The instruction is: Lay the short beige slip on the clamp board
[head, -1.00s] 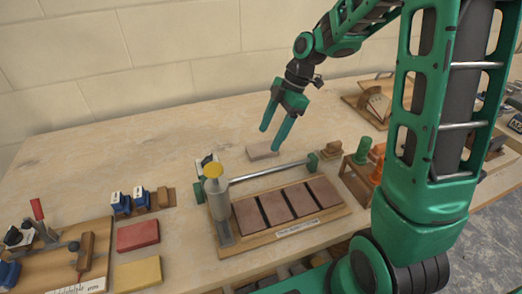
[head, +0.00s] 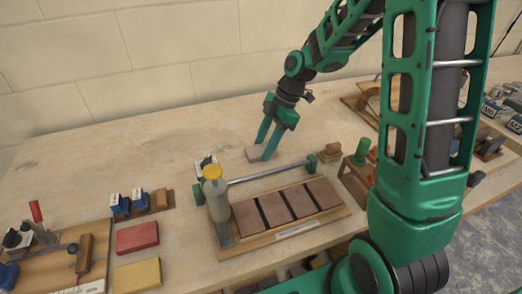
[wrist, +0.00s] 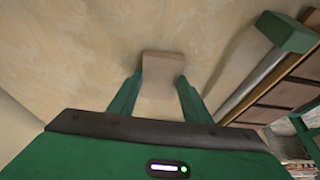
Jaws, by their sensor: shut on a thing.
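The short beige slip (head: 254,154) is a small flat block behind the green-ended bar, at or just above the bench top. My gripper (head: 263,148) points down and is shut on the slip. The wrist view shows the slip (wrist: 162,68) between the two green fingertips (wrist: 158,84). I cannot tell whether it touches the bench. A wooden board (head: 88,262) with a red-handled clamp (head: 38,212) stands at the far left front and looks like the clamp board. It is partly cut off by the picture edge.
A board (head: 340,213) with several brown tiles and a metal bar (head: 270,173) lies in front of my gripper. The back left bench is clear.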

